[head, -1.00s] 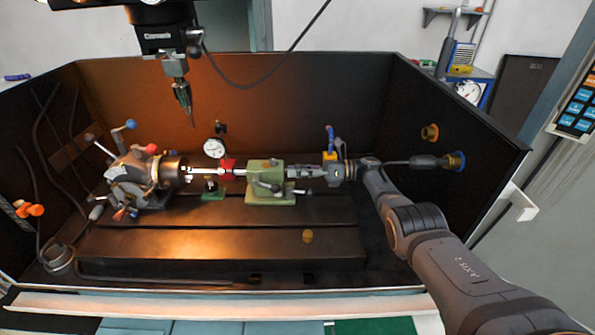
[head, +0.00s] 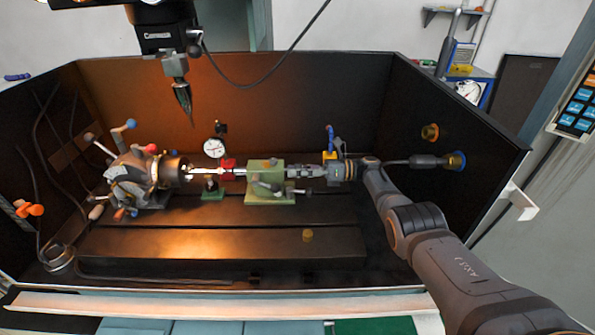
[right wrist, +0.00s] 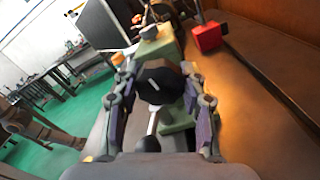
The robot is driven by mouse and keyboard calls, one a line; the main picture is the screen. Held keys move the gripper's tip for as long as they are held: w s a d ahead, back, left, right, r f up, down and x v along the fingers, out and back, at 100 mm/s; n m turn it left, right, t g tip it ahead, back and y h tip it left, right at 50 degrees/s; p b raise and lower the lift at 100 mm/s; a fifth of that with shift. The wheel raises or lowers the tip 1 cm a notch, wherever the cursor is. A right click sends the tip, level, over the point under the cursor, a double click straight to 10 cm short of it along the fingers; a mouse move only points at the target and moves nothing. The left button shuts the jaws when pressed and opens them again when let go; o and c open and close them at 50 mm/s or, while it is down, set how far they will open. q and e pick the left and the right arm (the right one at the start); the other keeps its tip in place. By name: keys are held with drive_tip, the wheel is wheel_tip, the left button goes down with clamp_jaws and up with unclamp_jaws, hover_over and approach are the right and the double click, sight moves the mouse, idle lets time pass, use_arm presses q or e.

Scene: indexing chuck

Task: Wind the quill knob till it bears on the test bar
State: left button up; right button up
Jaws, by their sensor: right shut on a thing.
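The green tailstock (head: 270,190) stands on the bed, right of the indexing chuck (head: 170,172). A bright test bar (head: 205,171) runs from the chuck toward the tailstock. From the head view I cannot tell whether the quill touches the bar. My right gripper (head: 300,172) reaches in from the right, in line with the tailstock. In the right wrist view its fingers (right wrist: 160,88) are shut on the dark quill knob (right wrist: 157,83), which has a pale mark on its face. The knob is hidden by the fingers in the head view. My left gripper is not in view.
A dial gauge (head: 214,148) stands behind the bar, near a red block (head: 228,165). A spindle head with a pointed tool (head: 183,98) hangs above the bed. Dark enclosure walls (head: 455,120) close in the right side. The front of the bed (head: 200,243) is mostly clear.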

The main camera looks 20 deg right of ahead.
sight(298, 164)
idle(0.3)
drive_tip(key=o, duration=1.2)
drive_tip(key=shift+c, duration=0.2)
drive_tip(key=shift+r, duration=0.1)
wheel_tip(298, 164, up, 10)
drive_tip(key=shift+f, duration=0.1)
